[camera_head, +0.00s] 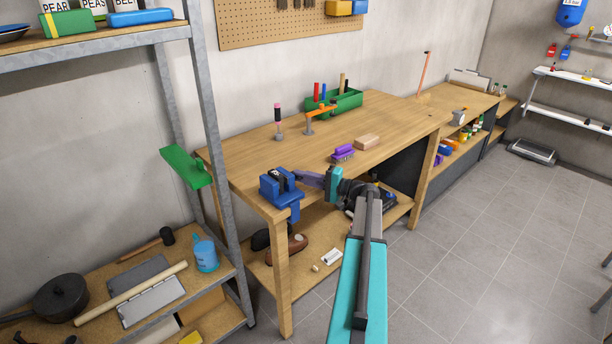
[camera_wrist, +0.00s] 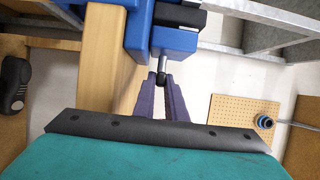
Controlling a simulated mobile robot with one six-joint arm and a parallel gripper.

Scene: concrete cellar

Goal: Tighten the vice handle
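The blue vice (camera_head: 278,188) is fixed at the near left corner of the wooden workbench (camera_head: 245,165). In the wrist view its blue body (camera_wrist: 175,40) fills the top middle. The vice handle (camera_wrist: 162,78) shows there as a short dark piece with a rounded end below the body. My gripper (camera_head: 298,177) reaches the vice from the right. In the wrist view the purple fingertips of my gripper (camera_wrist: 162,84) lie on both sides of the handle's end, seemingly shut on it. The rest of the handle is hidden.
A green tool caddy (camera_head: 335,103), a purple brush (camera_head: 343,153) and a wooden block (camera_head: 367,141) stand on the bench, clear of the vice. A metal shelf (camera_head: 205,90) rises close on the left.

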